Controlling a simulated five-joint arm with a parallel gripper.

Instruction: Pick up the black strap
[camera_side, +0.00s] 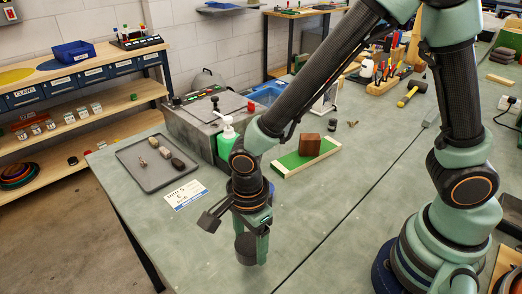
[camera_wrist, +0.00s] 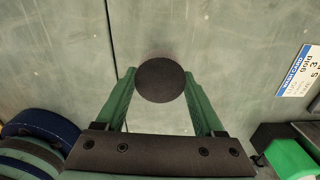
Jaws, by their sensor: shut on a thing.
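My gripper (camera_wrist: 160,88) points down near the front edge of the bench. Its two green fingers are closed on a dark, round-topped piece (camera_wrist: 160,80). In the side view the piece (camera_side: 245,247) is a short dark cylinder between the fingertips, partly hidden by a finger. It looks plain and solid, and no loose band or buckle shows. I cannot tell whether it is the black strap, or whether it touches the bench. No other black strap can be clearly made out.
A grey tray (camera_side: 150,180) with several small pieces lies to the left, near a printed card (camera_side: 186,194). The bench around the gripper is clear.

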